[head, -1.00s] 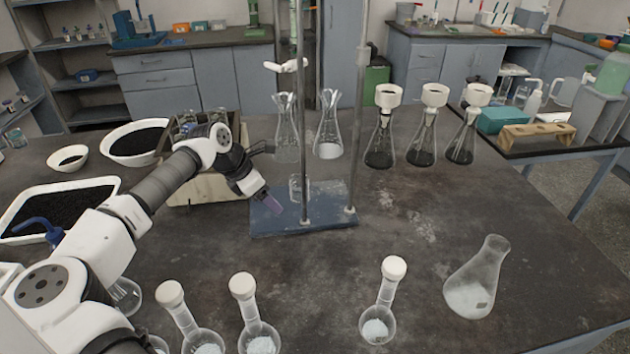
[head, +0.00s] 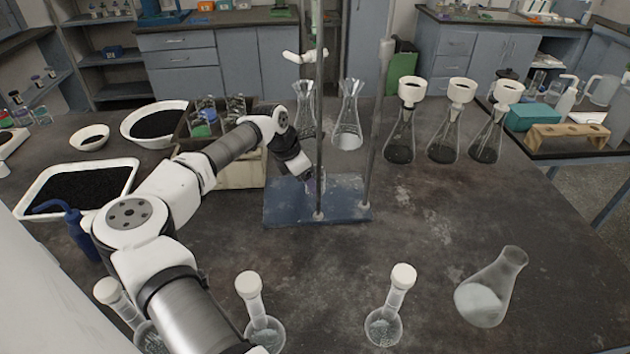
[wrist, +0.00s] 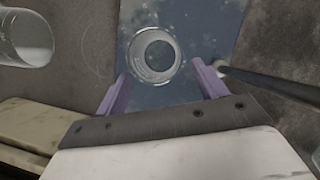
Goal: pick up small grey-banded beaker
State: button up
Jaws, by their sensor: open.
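A small clear beaker with a greyish rim (wrist: 153,55) stands on the blue stand base (head: 345,210), seen from above in the wrist view. My gripper (wrist: 160,82) is open. Its two purple fingers lie to either side of the beaker's near edge, apart from it, with the beaker just beyond and between the fingertips. In the head view my gripper (head: 316,184) hangs over the stand base beside the left rod, and the beaker there is mostly hidden by it. A grey band cannot be made out clearly.
The stand's metal rod (head: 320,130) rises close to my gripper; a dark rod (wrist: 265,82) shows near the right finger in the wrist view. A wooden crate (head: 235,172) stands left. Funnel flasks (head: 443,150) stand right. The table's middle right is clear.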

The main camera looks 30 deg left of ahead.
jog(key=w, duration=0.1)
jog(key=w+d+f, duration=0.1)
jog(key=w+d+p, duration=0.1)
jog(key=shift+f, duration=0.35)
jog(key=shift+w+f, duration=0.25)
jog(key=shift+f, duration=0.3)
jog(key=c, duration=1.1)
jog(key=shift+o, duration=0.2)
jog(key=shift+r, duration=0.1)
jog(key=shift+r+p, duration=0.45)
jog(key=shift+r, duration=0.05)
notch_tip(320, 180, up, 2)
jog(key=shift+r+p, duration=0.15)
jog(key=shift+p, duration=0.5)
jog(key=s+a, duration=0.3)
jog(key=s, duration=0.2)
jog(key=s+a, duration=0.3)
jog(key=s, duration=0.2)
jog(key=s+a, duration=0.3)
jog(key=s, duration=0.2)
jog(key=shift+s, duration=0.3)
